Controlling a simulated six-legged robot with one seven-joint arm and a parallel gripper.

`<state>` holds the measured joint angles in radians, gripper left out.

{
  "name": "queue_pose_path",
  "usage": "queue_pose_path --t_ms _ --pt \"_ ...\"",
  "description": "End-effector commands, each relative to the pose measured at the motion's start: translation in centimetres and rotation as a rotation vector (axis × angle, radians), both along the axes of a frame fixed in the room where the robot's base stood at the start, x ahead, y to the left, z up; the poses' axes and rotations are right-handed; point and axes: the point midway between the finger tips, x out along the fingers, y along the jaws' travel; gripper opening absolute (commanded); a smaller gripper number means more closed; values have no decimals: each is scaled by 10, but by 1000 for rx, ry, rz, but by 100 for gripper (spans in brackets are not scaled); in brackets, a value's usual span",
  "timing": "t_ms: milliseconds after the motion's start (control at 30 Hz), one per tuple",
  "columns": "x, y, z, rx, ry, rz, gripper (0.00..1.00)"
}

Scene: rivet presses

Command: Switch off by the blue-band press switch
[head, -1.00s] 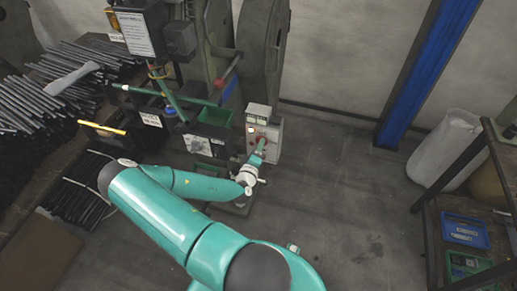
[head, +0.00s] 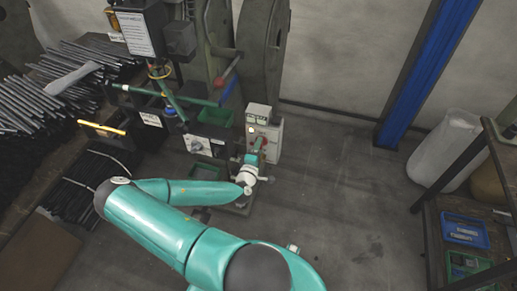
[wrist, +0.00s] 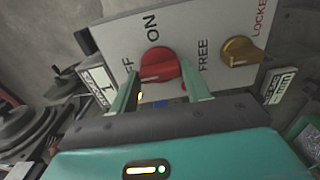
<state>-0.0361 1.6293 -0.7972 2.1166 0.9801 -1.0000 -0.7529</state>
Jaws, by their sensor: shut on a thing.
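In the wrist view a red rotary knob (wrist: 158,64) sits on a pale switch panel (wrist: 190,25) marked ON, FREE and LOCKED, with part of OFF showing. The two fingers of my gripper (wrist: 160,72) stand on either side of the red knob and are shut on it. A pale mark shows on the knob's lower left, facing the OFF side. A brass-coloured knob (wrist: 240,51) sits to its right, outside the fingers. In the head view my gripper (head: 258,146) meets the front of the grey switch box (head: 273,130), covering most of the red knob.
The dark press with its large wheel (head: 262,55) stands behind the box. A green bin (head: 215,117) is just left of it. Bundles of rods (head: 30,110) lie farther left. Floor to the right is clear up to a shelf (head: 430,235) and a white sack (head: 445,150).

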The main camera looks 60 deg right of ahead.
Motion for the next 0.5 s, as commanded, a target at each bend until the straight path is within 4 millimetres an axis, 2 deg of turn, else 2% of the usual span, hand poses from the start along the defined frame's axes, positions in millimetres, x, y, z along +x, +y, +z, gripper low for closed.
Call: queue_pose_path --t_ms 67,100,200,500 --pt "-1 1 0 1 3 -1 24" --pt "-1 1 -1 1 3 -1 49" --pt "-1 1 0 1 3 -1 69" --pt "0 1 0 1 1 0 69"
